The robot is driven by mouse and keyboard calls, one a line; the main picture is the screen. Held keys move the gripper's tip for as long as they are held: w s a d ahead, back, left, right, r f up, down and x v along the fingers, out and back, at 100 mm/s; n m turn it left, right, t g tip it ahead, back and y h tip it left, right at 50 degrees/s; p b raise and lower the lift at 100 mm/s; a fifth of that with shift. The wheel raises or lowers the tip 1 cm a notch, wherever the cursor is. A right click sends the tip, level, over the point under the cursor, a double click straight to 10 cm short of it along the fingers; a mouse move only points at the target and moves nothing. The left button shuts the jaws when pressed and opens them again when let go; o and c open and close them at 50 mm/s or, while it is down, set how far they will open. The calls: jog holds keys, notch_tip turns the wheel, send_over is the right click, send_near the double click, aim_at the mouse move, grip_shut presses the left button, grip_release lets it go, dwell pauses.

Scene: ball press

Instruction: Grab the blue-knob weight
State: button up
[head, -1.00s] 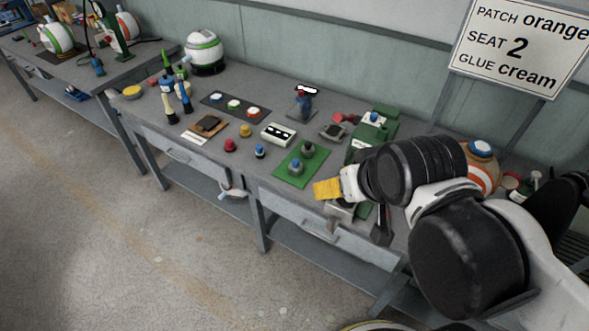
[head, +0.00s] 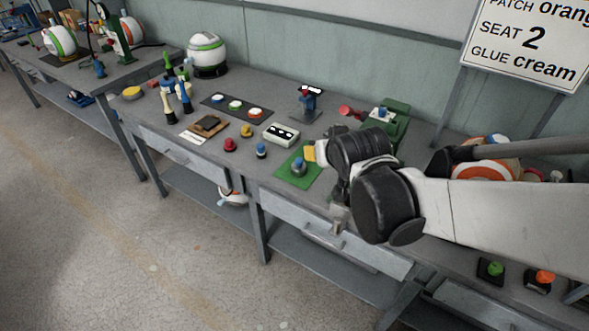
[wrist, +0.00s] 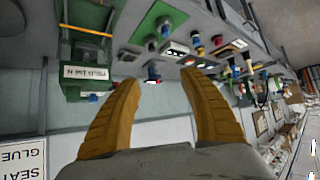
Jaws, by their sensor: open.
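The blue-knob weight (head: 261,151) stands upright on the grey bench, left of the green mat (head: 285,182) and near the bench front. In the wrist view a small blue-topped piece (wrist: 195,40), probably this weight, shows beyond the fingertips. My gripper (head: 311,151) is over the right part of the green mat, to the right of the weight and apart from it. In the wrist view its two yellow fingers (wrist: 157,88) are spread with nothing between them.
Red-knob (head: 230,145) and yellow-knob (head: 246,131) pieces stand close to the weight. A white block with dark holes (head: 281,135) is just right of it. A grey knobbed piece (head: 299,167) stands on the mat. A green press (head: 388,124) is behind my arm.

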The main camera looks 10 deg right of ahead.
jog(key=w+f+t+b, duration=0.2)
jog(key=w+f+b, duration=0.3)
jog(key=w+f, duration=0.55)
jog(key=t+b, duration=0.1)
jog(key=b, duration=0.3)
send_near(300, 162)
jog(key=shift+f, duration=0.55)
jog(key=p+x, duration=0.1)
jog(key=x, duration=0.4)
jog(key=shift+w, duration=0.25)
jog(key=b+x, duration=0.1)
jog(key=x, duration=0.1)
jog(key=b+x, duration=0.1)
jog(key=x, duration=0.2)
jog(key=shift+w+r, duration=0.1)
jog(key=shift+w, duration=0.3)
jog(key=shift+r, duration=0.1)
grip_shut()
